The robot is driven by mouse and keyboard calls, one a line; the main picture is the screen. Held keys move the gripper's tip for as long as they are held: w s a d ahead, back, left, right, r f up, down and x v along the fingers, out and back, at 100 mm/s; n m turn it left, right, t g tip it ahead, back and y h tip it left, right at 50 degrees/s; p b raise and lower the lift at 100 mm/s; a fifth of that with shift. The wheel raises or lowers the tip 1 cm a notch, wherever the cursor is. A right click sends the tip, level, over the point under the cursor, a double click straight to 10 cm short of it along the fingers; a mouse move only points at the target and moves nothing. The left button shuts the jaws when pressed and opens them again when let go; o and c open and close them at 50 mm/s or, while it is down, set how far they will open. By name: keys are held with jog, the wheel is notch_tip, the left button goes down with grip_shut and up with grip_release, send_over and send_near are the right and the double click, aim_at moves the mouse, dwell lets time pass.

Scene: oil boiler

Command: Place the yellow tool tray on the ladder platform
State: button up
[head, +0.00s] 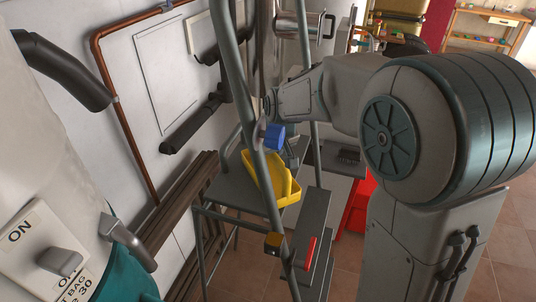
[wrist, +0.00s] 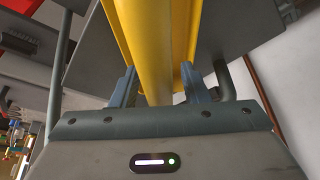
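The yellow tool tray (head: 284,190) is over the grey ladder platform (head: 230,190) in the head view. I cannot tell whether it rests on the platform or hangs just above it. My gripper (head: 287,152) reaches down from above at the tray's handle. In the wrist view, the yellow handle (wrist: 148,50) runs between the two fingers of my gripper (wrist: 160,88), which look closed against its sides. The contact itself is partly hidden. The tray's far side and the space beneath it are hidden.
The ladder's grey rails (head: 243,85) rise in front of the tray, close to my arm. Steps (head: 309,225) lie below right. A white wall with a copper pipe (head: 121,120) is at left. A red box (head: 361,203) stands on the floor behind.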

jog(key=b+v, duration=0.1)
jog(key=v, duration=1.1)
jog(key=shift+r, duration=0.15)
